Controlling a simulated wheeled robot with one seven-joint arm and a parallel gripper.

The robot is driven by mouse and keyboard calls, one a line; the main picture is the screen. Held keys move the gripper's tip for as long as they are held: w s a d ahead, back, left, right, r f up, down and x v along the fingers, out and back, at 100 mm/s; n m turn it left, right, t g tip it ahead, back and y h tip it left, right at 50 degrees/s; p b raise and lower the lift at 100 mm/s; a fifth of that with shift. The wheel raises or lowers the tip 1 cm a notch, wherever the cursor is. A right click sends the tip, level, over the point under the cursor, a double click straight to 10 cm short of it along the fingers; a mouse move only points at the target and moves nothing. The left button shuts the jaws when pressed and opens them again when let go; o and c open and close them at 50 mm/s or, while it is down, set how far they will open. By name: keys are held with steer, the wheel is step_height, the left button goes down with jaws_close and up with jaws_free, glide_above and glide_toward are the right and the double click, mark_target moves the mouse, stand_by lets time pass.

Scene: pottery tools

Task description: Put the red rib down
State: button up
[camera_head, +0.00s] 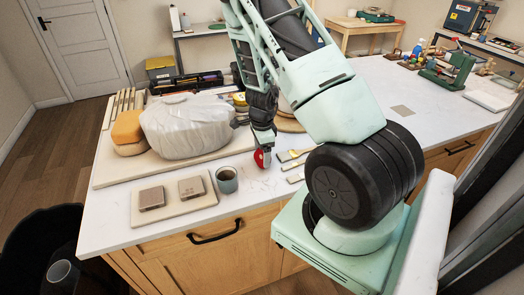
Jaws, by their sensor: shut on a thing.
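The red rib (262,158) is a small rounded red piece with a pale patch, at the tip of my gripper (262,146). My gripper points down over the white countertop, right of the grey cup, and is shut on the red rib. The rib is just above or touching the countertop (240,210); I cannot tell which. The fingers are small and dark in this view, and part of the rib is hidden by them.
A grey cup (227,180) stands left of the gripper. A board (173,205) with two metal blocks lies at front left. A plastic-wrapped lump (187,127) and sponges (128,130) sit behind. Yellow-tipped tools (292,155) lie close on the right.

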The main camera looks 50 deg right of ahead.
mark_target(262, 156)
steer(key=shift+f, duration=0.25)
steer(key=o, duration=1)
steer(key=shift+c, duration=0.2)
steer(key=shift+r+p, duration=0.4)
steer(key=shift+r, duration=0.15)
step_height(262, 156, up, 12)
steer(key=a+r+n+y, duration=0.1)
steer(key=a+r+n, duration=0.2)
steer(key=a+n, duration=0.65)
steer(key=a+r+n+y, duration=0.15)
steer(key=a+n, duration=0.25)
steer(key=a, duration=1.1)
steer(key=s+a+r+n+h, duration=0.1)
steer(key=s+a+r+n, duration=0.2)
steer(key=s+a+n, duration=0.5)
steer(key=s+a+r+n+h, duration=0.1)
steer(key=s+a+r+n, duration=0.3)
steer(key=s+a+n, duration=0.4)
steer(key=s+n, duration=0.1)
steer(key=n, duration=0.2)
